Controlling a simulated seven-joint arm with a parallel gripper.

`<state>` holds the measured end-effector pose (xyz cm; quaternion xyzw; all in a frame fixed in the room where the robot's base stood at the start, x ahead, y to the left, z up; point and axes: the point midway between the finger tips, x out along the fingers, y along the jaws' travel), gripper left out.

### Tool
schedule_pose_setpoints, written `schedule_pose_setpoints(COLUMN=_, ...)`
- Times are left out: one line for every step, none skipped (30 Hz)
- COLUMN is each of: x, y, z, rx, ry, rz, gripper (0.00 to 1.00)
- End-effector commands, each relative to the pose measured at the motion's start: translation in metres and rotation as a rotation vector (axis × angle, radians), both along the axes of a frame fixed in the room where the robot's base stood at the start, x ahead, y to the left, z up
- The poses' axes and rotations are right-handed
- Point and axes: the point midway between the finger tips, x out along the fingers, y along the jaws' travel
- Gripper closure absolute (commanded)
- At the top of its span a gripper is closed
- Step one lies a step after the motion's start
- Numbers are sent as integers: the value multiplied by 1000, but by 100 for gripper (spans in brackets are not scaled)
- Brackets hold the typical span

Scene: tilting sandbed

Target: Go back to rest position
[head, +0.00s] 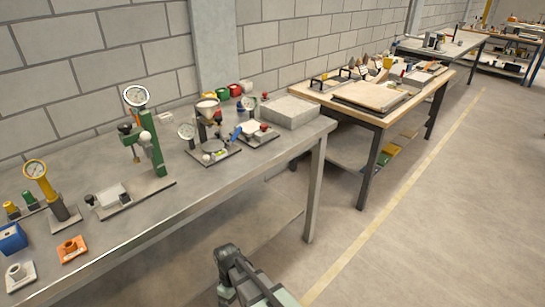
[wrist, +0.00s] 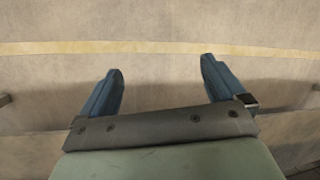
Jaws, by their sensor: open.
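My gripper (wrist: 160,88) shows in the wrist view with its two blue fingers spread wide apart and nothing between them. Below the fingers are bare floor and a yellow floor line. In the head view, part of my arm shows at the bottom centre, over the open floor to the right of the long grey bench (head: 200,195). The fingers cannot be made out in the head view. No sandbed can be clearly told among the things on the benches.
The grey bench carries a green press-like stand (head: 153,145), a yellow gauge stand (head: 45,185), an orange block (head: 72,248), a blue block (head: 12,238) and a light grey slab (head: 290,111). A wooden-topped table (head: 375,98) stands beyond. The floor (head: 450,210) at right is clear.

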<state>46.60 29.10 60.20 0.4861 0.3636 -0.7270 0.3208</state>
Motion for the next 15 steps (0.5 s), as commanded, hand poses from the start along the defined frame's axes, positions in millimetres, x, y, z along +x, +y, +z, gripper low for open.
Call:
schedule_pose_setpoints(x=-5, y=-23, z=-13, rx=-19, ry=10, rz=-50, gripper=3)
schedule_pose_setpoints(x=-7, y=-33, z=-20, rx=-29, ry=13, rz=-78, gripper=3)
schedule_pose_setpoints(x=-10, y=-48, z=-29, rx=-41, ry=17, rz=-115, gripper=3)
schedule_pose_setpoints(x=-13, y=-58, z=-36, rx=-52, ry=21, rz=-141, gripper=3)
schedule_pose_setpoints(x=-16, y=-69, z=-43, rx=-62, ry=25, rz=-169, gripper=3)
schedule_pose_setpoints(x=-20, y=-82, z=-51, rx=-76, ry=29, rz=-205, gripper=3)
schedule_pose_setpoints(x=-23, y=-92, z=-57, rx=-84, ry=33, rz=-233, gripper=3)
schedule_pose_setpoints(x=-28, y=-103, z=-64, rx=-94, ry=37, rz=-259, gripper=3)
schedule_pose_setpoints(x=-33, y=-115, z=-71, rx=-108, ry=43, rz=-296, gripper=3)
schedule_pose_setpoints(x=-38, y=-125, z=-77, rx=-117, ry=47, rz=-322, gripper=3)
schedule_pose_setpoints(x=-43, y=-134, z=-82, rx=-126, ry=51, rz=-349, gripper=3)
schedule_pose_setpoints(x=-50, y=-147, z=-90, rx=-140, ry=58, rz=-385, gripper=3)
schedule_pose_setpoints(x=-55, y=-156, z=-95, rx=-150, ry=61, rz=-411, gripper=3)
schedule_pose_setpoints(x=-61, y=-165, z=-100, rx=-159, ry=67, rz=-438, gripper=3)
schedule_pose_setpoints(x=-69, y=-176, z=-106, rx=-172, ry=74, rz=-473, gripper=3)
